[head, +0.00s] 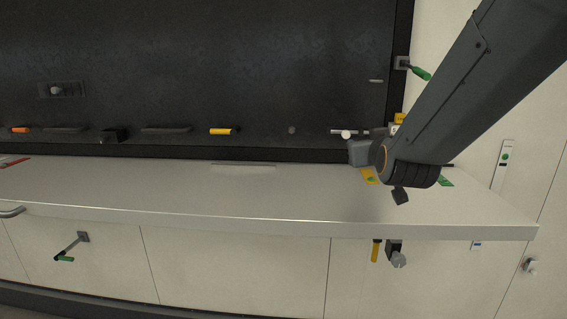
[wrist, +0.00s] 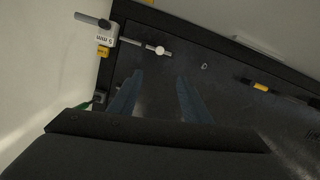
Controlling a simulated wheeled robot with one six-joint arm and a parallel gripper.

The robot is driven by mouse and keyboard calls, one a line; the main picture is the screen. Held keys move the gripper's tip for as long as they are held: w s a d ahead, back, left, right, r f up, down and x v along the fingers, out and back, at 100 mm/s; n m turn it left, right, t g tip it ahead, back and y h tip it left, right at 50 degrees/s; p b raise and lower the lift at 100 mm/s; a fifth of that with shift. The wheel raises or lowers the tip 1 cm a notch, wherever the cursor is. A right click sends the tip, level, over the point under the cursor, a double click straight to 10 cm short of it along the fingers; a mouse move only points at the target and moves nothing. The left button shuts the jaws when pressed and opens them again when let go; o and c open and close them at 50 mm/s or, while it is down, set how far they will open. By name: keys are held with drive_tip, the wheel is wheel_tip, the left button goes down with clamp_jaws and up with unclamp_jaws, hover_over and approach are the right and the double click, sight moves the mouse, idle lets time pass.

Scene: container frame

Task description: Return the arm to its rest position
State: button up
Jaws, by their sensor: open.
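My arm (head: 470,90) reaches in from the upper right in the head view, with its dark wrist joint (head: 410,173) above the right part of the shelf. In the wrist view the two bluish fingers of my gripper (wrist: 157,85) stand apart with nothing between them. They are in front of the dark panel (wrist: 215,90), below a rod with a white knob (wrist: 159,50). In the head view my fingertips cannot be made out clearly.
The pale shelf (head: 200,195) runs below the dark panel (head: 230,60) and is mostly clear. Green-handled levers (head: 420,73) and (head: 66,258), a yellow handle (head: 222,131) and an orange handle (head: 20,130) stick out. A yellow handle (head: 375,250) hangs below the shelf edge.

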drive_tip(key=s+f+g, duration=0.1)
drive_tip(key=f, duration=0.2)
drive_tip(key=s+f+g, duration=0.1)
drive_tip(key=f, duration=0.2)
drive_tip(key=s+f+g, duration=0.2)
drive_tip(key=f, duration=0.1)
drive_tip(key=shift+a+f+y, duration=0.3)
drive_tip(key=shift+a+f, duration=0.05)
drive_tip(key=shift+f, duration=0.05)
drive_tip(key=s+f+g, duration=0.1)
drive_tip(key=f, duration=0.1)
drive_tip(key=s+f+g, duration=0.1)
drive_tip(key=s+f, duration=0.1)
drive_tip(key=s+f+g, duration=0.1)
drive_tip(key=s+f, duration=0.1)
drive_tip(key=shift+s+a+f+m, duration=0.15)
drive_tip(key=shift+a+f+m, duration=0.05)
drive_tip(key=shift+f+m, duration=0.15)
drive_tip(key=s+f+g+b, duration=0.1)
drive_tip(key=s+f+g, duration=0.7)
drive_tip(key=s, duration=0.6)
wheel_tip(320, 180, down, 12)
drive_tip(key=b, duration=0.9)
drive_tip(key=shift+w+d+m, duration=0.15)
drive_tip(key=shift+w+m, duration=0.05)
drive_tip(key=shift+m, duration=0.15)
drive_tip(key=shift+r, duration=0.15)
